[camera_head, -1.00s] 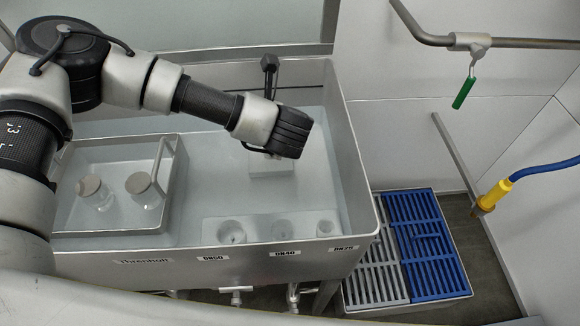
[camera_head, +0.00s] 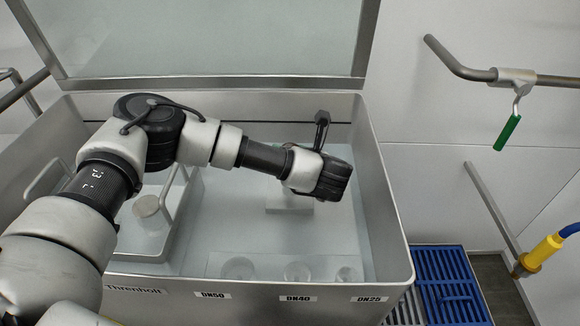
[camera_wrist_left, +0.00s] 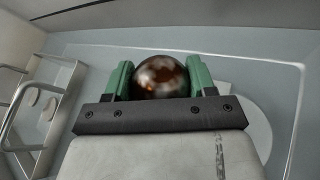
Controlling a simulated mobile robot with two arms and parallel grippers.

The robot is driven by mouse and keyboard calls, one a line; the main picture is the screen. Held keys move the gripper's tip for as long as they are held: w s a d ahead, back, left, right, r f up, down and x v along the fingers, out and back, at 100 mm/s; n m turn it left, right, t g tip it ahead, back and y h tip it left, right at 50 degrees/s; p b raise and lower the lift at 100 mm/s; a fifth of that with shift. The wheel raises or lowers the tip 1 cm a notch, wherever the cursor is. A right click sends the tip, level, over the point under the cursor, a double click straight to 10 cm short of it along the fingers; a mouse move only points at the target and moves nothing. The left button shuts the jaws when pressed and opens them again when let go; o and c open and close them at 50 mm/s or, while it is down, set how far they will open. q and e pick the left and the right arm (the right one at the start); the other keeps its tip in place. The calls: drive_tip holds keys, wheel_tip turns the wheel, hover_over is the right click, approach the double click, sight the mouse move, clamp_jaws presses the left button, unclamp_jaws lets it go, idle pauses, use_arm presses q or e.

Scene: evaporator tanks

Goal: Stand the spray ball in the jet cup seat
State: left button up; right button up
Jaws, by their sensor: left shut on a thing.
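The spray ball (camera_wrist_left: 160,77), a shiny dark brown sphere, sits between the two green fingers of my left gripper (camera_wrist_left: 159,80) in the left wrist view. The gripper is shut on it. In the head view my left gripper (camera_head: 328,182) hangs over the right half of the steel tank, and its body hides the ball. Several round cup seats lie low at the tank's front wall: one above the DN50 label (camera_head: 239,268), one above DN40 (camera_head: 297,271), one above DN25 (camera_head: 346,275). I cannot tell which is the jet cup seat. The gripper is behind and above them. My right gripper is not in view.
A pale block (camera_head: 288,203) stands below the gripper, and a dark post (camera_head: 321,130) rises behind it. A steel basket with a capped jar (camera_head: 150,208) is at the tank's left. The tank's front rim (camera_head: 250,291) bounds the seats. A blue grate (camera_head: 447,285) lies outside right.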

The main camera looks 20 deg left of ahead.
use_arm(q)
drive_tip(key=shift+f, duration=1.9)
drive_tip(key=shift+f, duration=0.1)
drive_tip(key=o, duration=1)
drive_tip(key=shift+o, duration=0.2)
drive_tip(key=v, duration=0.7)
drive_tip(key=shift+s+d+r, duration=0.2)
drive_tip(key=shift+s, duration=0.05)
